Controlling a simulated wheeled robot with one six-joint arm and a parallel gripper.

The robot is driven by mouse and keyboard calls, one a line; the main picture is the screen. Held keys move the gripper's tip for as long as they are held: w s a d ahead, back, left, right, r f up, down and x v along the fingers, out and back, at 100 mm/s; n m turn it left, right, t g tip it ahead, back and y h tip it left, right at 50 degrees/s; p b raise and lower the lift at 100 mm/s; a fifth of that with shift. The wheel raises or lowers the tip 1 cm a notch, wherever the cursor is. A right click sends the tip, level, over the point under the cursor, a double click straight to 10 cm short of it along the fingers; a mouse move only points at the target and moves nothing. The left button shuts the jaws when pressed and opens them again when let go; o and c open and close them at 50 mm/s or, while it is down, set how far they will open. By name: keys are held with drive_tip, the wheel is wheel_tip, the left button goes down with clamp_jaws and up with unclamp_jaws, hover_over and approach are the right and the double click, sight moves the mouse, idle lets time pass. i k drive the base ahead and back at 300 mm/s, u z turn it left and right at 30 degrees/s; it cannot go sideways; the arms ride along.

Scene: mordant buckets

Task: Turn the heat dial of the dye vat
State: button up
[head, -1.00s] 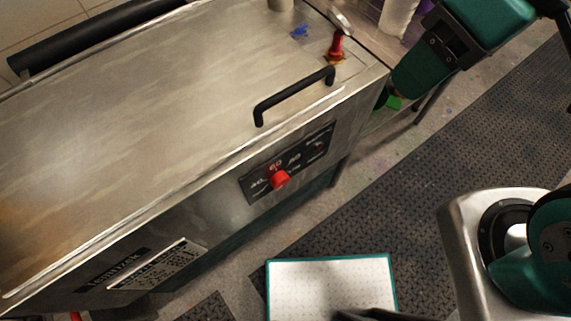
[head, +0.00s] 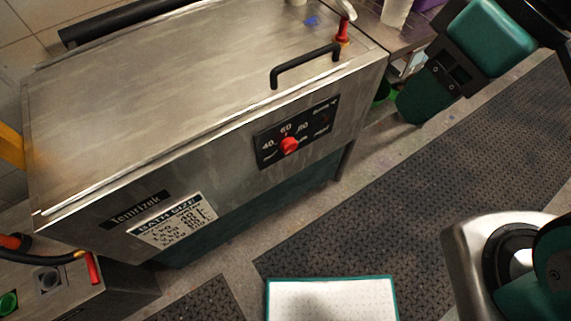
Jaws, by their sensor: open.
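The dye vat (head: 190,85) is a long steel box with a flat closed lid and a black bar handle (head: 305,63) at the lid's front edge. Its heat dial (head: 289,146) is a small red knob on a black panel (head: 265,155) on the front face. White marks 40, 60 and 80 arc over the knob, with 60 near its top. I cannot make out where the knob points. Parts of my green arm show at the upper right, apart from the dial. My gripper is not in view.
A red-handled valve (head: 342,32) stands at the vat's far right corner. A steel control box (head: 60,290) with a green button (head: 9,303) is at lower left.

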sight(288, 145)
drive_tip(key=u, duration=0.45)
drive_tip(key=i, duration=0.4)
drive_tip(key=u, duration=0.1)
drive_tip(key=k, duration=0.5)
drive_tip(key=z, duration=2.6)
drive_tip(key=i, duration=1.85)
drive_tip(key=u, duration=2.15)
